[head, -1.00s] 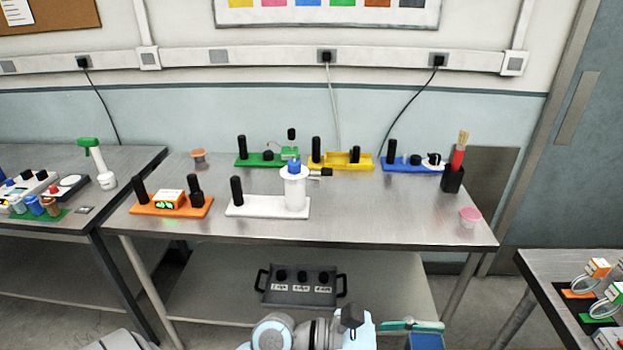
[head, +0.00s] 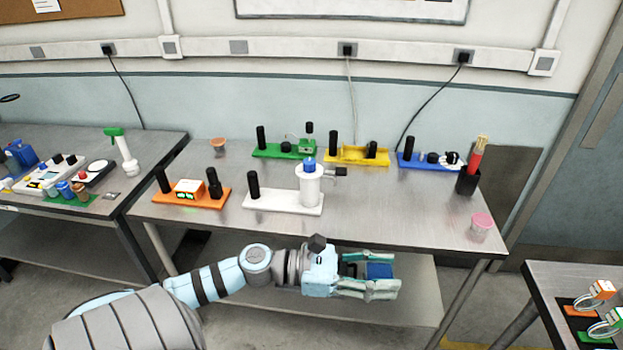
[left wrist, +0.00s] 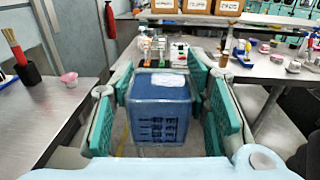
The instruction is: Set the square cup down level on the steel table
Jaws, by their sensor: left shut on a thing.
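The square cup (head: 380,271) is a blue block-like vessel with clear walls. My left gripper (head: 386,272) is shut on it, with the teal finger pads on either side. In the left wrist view the cup (left wrist: 160,108) fills the middle, with a pale patch on its top and dark marks on its near face. The steel table (head: 400,205) stands behind. In the head view the cup appears just in front of its front edge, over the lower shelf. The cup's underside is hidden. My right gripper is not in view.
On the table stand a white base (head: 285,202) with a white cylinder, an orange base (head: 190,195), and green, yellow and blue bases along the back. A black brush holder (head: 467,182) and a pink-topped cup (head: 481,225) are at right. The front right is mostly clear.

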